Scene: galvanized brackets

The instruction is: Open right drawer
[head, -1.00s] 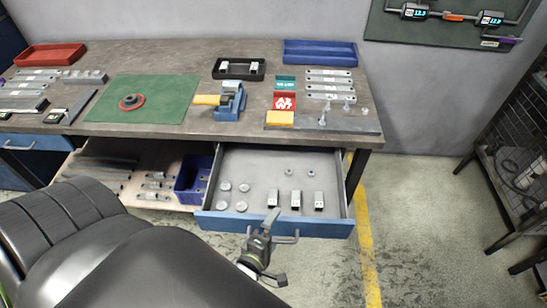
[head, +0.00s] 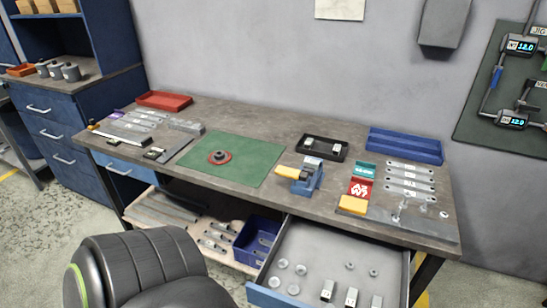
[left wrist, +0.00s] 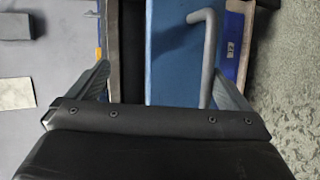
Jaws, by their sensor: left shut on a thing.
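The right drawer (head: 322,258) stands pulled out below the workbench's right half, its grey inside showing. Its blue front (head: 268,297) runs off the bottom of the head view. Several round discs, small nuts and upright metal blocks lie in it. In the left wrist view the blue drawer front (left wrist: 170,55) and its grey bar handle (left wrist: 208,55) lie between the fingers of my left gripper (left wrist: 160,68). The right finger is against the handle; the exact contact is hidden. My left gripper is outside the head view. My right gripper is in neither view.
The workbench (head: 240,125) holds a green mat (head: 240,166), red tray (head: 165,100), blue tray (head: 405,146) and metal brackets. A shelf with a blue bin (head: 255,235) is left of the drawer. A blue cabinet (head: 110,130) stands at left. Floor at right is clear.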

